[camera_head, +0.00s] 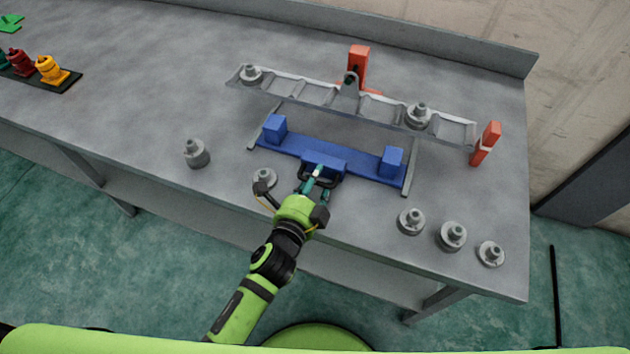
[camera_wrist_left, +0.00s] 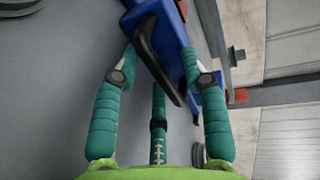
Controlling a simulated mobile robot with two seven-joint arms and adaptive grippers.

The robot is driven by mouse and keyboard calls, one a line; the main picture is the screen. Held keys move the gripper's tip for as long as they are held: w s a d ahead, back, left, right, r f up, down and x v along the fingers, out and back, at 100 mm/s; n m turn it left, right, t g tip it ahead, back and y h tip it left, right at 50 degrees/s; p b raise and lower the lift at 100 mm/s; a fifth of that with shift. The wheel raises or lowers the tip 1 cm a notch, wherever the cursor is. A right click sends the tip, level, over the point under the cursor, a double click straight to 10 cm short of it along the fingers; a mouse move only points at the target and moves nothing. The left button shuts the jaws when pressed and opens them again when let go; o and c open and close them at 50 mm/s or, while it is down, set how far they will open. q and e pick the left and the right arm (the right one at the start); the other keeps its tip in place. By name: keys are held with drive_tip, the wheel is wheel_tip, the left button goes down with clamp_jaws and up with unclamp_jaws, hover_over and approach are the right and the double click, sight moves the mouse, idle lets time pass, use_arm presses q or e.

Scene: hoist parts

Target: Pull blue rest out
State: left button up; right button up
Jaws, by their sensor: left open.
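The blue rest (camera_head: 345,163) is a long flat bar on the grey table, with a raised block near each end and a dark handle (camera_head: 318,179) on its front middle. It sits between two thin rails (camera_head: 408,172), below a grey beam. My left gripper (camera_head: 315,183) is at the handle. In the left wrist view the dark handle (camera_wrist_left: 158,55) of the blue rest (camera_wrist_left: 180,30) lies between the spread teal fingers (camera_wrist_left: 160,75). The fingers are open. I cannot tell whether they touch the handle. My right gripper is not in view.
The grey beam (camera_head: 310,95) carries grey weights on a pivot. An orange post (camera_head: 485,143) stands at its right end and another orange piece (camera_head: 358,62) behind it. Several loose weights (camera_head: 453,236) stand along the front. Coloured pieces (camera_head: 50,70) sit on a dark tray at far left.

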use_arm(q)
drive_tip(key=v, duration=1.2)
drive_tip(key=shift+a, duration=0.1)
drive_tip(key=a+f+n+g+y, duration=0.4)
drive_tip(key=a+n+g+y, duration=0.1)
drive_tip(key=a+n, duration=0.65)
drive_tip(key=s+a+f+n+g, duration=0.2)
drive_tip(key=s+n+g, duration=0.4)
drive_tip(key=s+n, duration=0.25)
drive_tip(key=s+f+g, duration=0.1)
drive_tip(key=s+f, duration=0.1)
drive_tip(key=f, duration=1)
drive_tip(key=s+f+g, duration=0.1)
drive_tip(key=s+f, duration=0.1)
drive_tip(key=f, duration=1)
drive_tip(key=s+a+f, duration=0.3)
drive_tip(key=s+f, duration=1)
drive_tip(key=s, duration=0.2)
drive_tip(key=shift+m+g, duration=0.4)
